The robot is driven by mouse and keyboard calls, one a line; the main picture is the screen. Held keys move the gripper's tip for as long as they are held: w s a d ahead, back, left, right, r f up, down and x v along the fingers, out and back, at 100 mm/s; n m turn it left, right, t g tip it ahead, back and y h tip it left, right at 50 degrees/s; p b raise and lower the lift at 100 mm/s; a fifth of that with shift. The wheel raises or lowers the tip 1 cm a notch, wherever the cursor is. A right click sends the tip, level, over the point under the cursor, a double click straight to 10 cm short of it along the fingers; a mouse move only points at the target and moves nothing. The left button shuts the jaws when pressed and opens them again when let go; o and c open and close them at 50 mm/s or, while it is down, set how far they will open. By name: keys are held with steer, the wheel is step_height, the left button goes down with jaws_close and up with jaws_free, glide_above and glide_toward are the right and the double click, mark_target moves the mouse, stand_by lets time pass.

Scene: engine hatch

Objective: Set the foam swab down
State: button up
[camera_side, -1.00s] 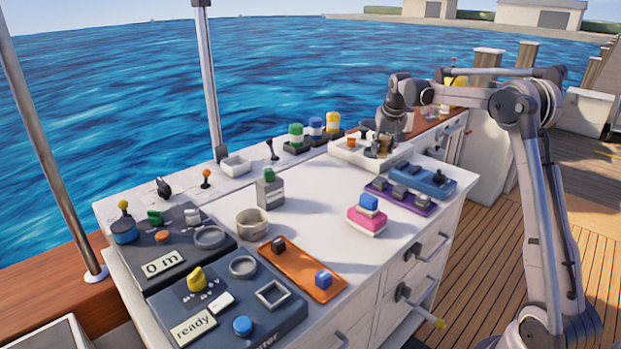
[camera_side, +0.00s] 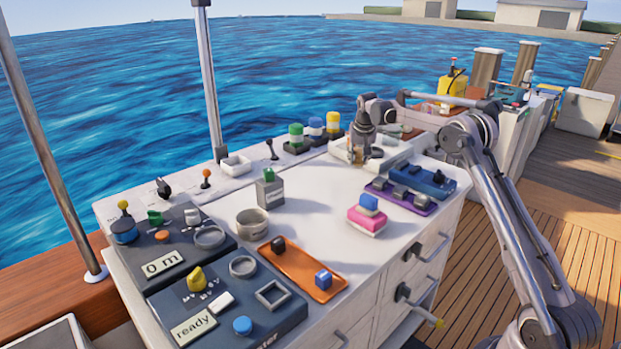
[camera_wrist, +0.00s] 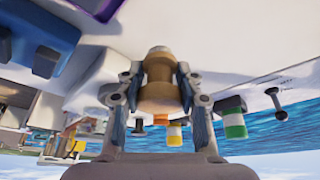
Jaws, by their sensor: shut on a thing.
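The foam swab, as far as I can tell, is the tan, spool-shaped piece with a greyish end (camera_wrist: 160,92) in the wrist view. My gripper (camera_wrist: 158,78) is shut on it, with one finger on each side of its narrow middle. In the side view my gripper (camera_side: 358,158) is at the back right of the white cabinet top, over or just in front of the white tray (camera_side: 398,153). The swab is small there and partly hidden by the fingers. I cannot tell whether its lower end touches anything.
A purple tray (camera_side: 425,207) and a blue block (camera_side: 428,180) lie right of my gripper. A pink block with a blue top (camera_side: 367,216) stands nearer. The cabinet top (camera_side: 320,195) between is clear.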

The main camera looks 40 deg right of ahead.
mark_target(358, 165)
steer(key=shift+w+f, duration=0.1)
steer(key=shift+f, duration=1.95)
steer(key=shift+f, duration=0.1)
steer(key=o, duration=1.2)
steer(key=shift+c, duration=0.2)
